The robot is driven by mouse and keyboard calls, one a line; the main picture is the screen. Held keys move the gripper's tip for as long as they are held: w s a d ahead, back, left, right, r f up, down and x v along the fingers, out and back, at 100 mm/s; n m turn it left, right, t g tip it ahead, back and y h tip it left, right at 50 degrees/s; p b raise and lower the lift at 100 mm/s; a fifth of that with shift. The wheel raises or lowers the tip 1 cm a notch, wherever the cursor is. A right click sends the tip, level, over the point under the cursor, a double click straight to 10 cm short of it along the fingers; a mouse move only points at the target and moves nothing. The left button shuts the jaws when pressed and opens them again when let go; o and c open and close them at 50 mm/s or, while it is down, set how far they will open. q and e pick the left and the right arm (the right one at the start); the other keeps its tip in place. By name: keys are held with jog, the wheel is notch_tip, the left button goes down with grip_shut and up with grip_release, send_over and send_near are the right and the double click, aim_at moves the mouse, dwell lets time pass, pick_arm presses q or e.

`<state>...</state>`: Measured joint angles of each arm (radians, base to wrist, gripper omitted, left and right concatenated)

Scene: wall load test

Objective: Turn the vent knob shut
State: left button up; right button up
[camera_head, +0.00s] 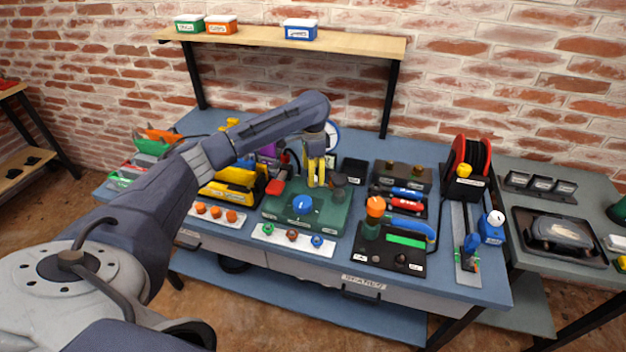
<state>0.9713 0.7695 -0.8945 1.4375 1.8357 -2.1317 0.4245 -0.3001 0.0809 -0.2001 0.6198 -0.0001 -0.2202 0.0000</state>
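A green box (275,217) stands near the middle of the blue bench. On its top are a blue round knob (302,204) with a white mark, a red part (275,187) and a dark grey knob (338,181). No label that I can read says which knob is the vent knob. My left gripper (316,180) has yellow fingers and points down over the back of the green box, behind the blue knob and beside the dark grey one. The fingers look close together, but their gap and any contact are too small to tell. My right gripper is out of view.
A black panel (378,258) with an orange knob (375,206) stands to the right. A white strip with small knobs (291,236) lies in front of the green box. A red cable reel (470,155) stands at the right. A wooden shelf (350,44) hangs above.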

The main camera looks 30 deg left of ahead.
pick_arm(q)
jog(key=shift+f, duration=1.55)
grip_shut()
